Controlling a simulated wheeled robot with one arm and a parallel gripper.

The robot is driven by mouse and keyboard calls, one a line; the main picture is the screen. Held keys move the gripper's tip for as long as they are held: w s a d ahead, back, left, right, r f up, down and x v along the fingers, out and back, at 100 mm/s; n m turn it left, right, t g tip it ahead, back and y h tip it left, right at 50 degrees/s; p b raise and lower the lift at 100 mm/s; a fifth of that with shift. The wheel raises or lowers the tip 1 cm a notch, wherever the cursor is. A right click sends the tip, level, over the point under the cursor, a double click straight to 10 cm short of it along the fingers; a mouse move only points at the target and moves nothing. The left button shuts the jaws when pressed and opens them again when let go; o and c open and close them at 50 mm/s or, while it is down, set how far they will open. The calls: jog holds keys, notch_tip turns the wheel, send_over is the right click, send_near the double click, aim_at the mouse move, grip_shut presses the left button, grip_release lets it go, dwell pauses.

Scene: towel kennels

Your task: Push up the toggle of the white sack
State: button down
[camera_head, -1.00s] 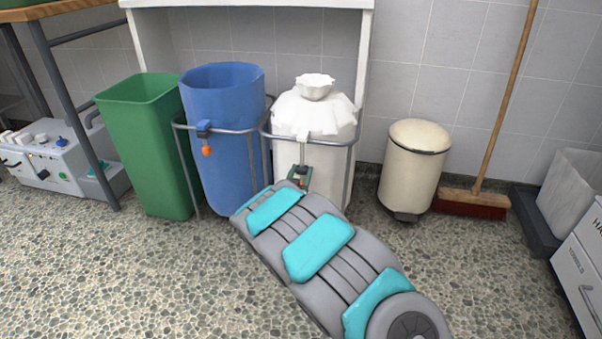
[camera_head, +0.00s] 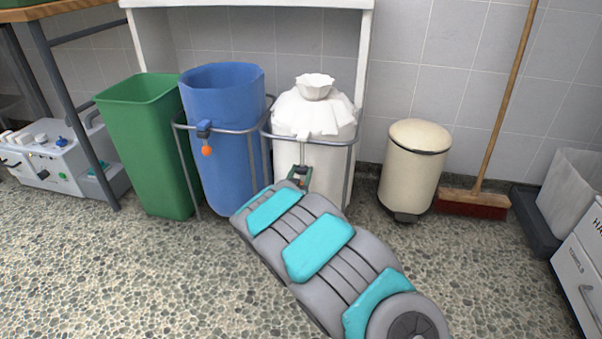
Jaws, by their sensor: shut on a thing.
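The white sack (camera_head: 330,157) stands upright in a grey metal frame, its gathered neck (camera_head: 314,86) puckered at the top. My gripper (camera_head: 299,176) is at the front of the white sack, below the frame's front rail. It is small in view and shut on the white sack's toggle, which is mostly hidden between the fingers. My grey and teal arm reaches up to it from the lower right and covers the sack's lower front.
A blue sack (camera_head: 225,135) with an orange toggle (camera_head: 207,151) hangs in the frame to the left, beside a green bin (camera_head: 150,145). A cream pedal bin (camera_head: 412,170) and a broom (camera_head: 473,203) stand to the right. The pebbled floor in front is clear.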

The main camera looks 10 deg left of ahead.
notch_tip(320, 180, up, 8)
jog(key=p, duration=0.3)
jog(key=shift+r, duration=0.2)
jog(key=shift+c, duration=1.6)
grip_release()
jog(key=s, duration=0.7)
jog(key=shift+s, duration=0.4)
jog(key=shift+a, duration=0.1)
jog(key=shift+c, duration=0.2)
